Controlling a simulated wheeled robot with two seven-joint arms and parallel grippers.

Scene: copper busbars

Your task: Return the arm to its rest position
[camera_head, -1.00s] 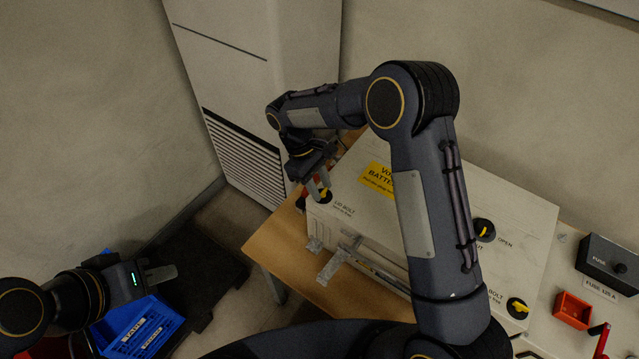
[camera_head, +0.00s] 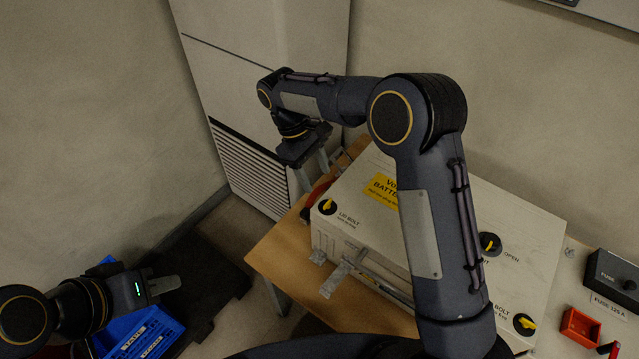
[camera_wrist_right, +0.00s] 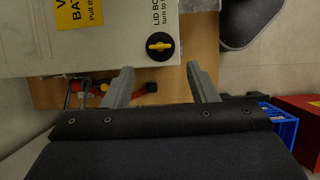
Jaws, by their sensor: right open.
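My right arm reaches in from the lower right in the head view, bends at the elbow and ends in the right gripper (camera_head: 313,172). That gripper is open and empty, above the table's left back part, just beyond the box's near left lid bolt.
The pale battery box (camera_head: 540,230) stands on the wooden table (camera_head: 275,255). A red-handled tool (camera_wrist_right: 140,87) lies beside the box. The blue crate (camera_head: 150,335) is on the floor at left. A grey cabinet (camera_head: 215,60) stands behind. A red bin (camera_head: 580,327) and fuse box (camera_head: 612,272) are at right.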

